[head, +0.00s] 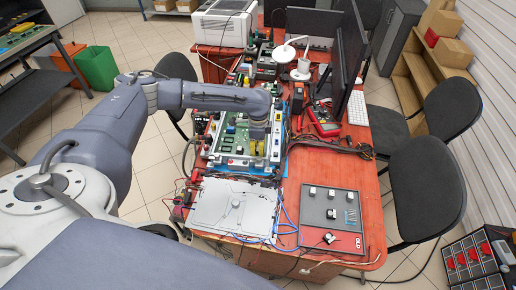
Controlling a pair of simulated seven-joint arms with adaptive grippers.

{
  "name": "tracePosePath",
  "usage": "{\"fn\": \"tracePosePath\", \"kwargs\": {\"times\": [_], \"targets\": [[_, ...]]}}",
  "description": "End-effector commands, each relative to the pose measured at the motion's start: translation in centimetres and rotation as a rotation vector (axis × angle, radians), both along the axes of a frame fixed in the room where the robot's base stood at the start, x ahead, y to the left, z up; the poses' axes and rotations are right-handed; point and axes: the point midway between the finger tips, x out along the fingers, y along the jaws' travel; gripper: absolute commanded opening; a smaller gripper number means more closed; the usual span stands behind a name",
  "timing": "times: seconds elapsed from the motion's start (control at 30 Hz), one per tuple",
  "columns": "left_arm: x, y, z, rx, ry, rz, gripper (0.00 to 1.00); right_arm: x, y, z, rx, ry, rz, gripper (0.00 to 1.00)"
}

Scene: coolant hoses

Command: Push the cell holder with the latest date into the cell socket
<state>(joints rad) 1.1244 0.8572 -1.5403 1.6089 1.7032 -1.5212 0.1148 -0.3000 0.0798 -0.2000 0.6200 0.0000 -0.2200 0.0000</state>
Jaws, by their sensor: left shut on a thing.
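My left gripper (257,146) points down over the right part of the green circuit board (232,140), in a white-framed unit on the red bench. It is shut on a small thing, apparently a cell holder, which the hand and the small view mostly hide. The cell socket cannot be made out; the hand covers part of the board. My right gripper is not in view.
A light grey panel (215,208) lies in front of the unit, with blue cables beside it. A red multimeter (325,127), a white lamp (302,70) and a monitor (350,60) stand behind. The red bench is clear just behind the tray.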

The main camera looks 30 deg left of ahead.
Motion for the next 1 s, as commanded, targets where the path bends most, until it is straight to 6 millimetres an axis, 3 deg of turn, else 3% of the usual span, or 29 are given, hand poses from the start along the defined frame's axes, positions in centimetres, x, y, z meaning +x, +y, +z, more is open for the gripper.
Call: {"fn": "tracePosePath", "kwargs": {"times": [1.0], "targets": [[0.0, 0.01, -0.88, 0.0, 0.0, 0.0, 0.12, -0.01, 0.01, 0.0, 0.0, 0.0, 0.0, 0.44]]}}
